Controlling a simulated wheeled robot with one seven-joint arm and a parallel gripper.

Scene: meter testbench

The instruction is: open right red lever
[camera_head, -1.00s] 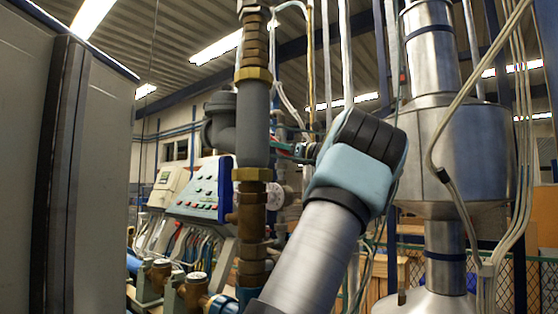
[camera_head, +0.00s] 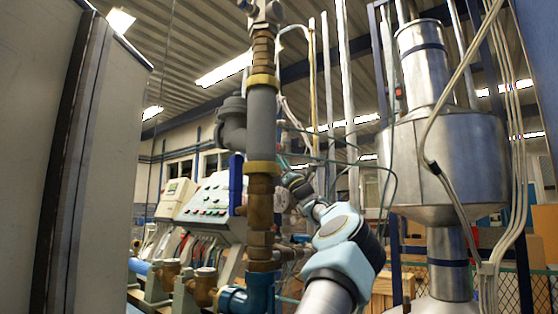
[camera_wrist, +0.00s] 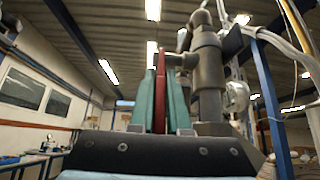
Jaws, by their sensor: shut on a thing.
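In the wrist view, my gripper (camera_wrist: 160,72) shows its two green fingers pointing up, one on each side of a narrow red lever (camera_wrist: 160,92). The fingers are closed on the red lever. The lever stands close beside a grey pipe (camera_wrist: 208,80). In the head view, my arm reaches up from the lower middle and its end lies just right of the vertical pipe (camera_head: 261,125). The fingers and the red lever cannot be made out there.
A blue lever (camera_head: 236,183) sits on the left of the vertical pipe. A control panel (camera_head: 210,208) stands behind it. A large steel vessel (camera_head: 447,165) with hanging cables is at the right. A grey cabinet (camera_head: 105,160) fills the left side.

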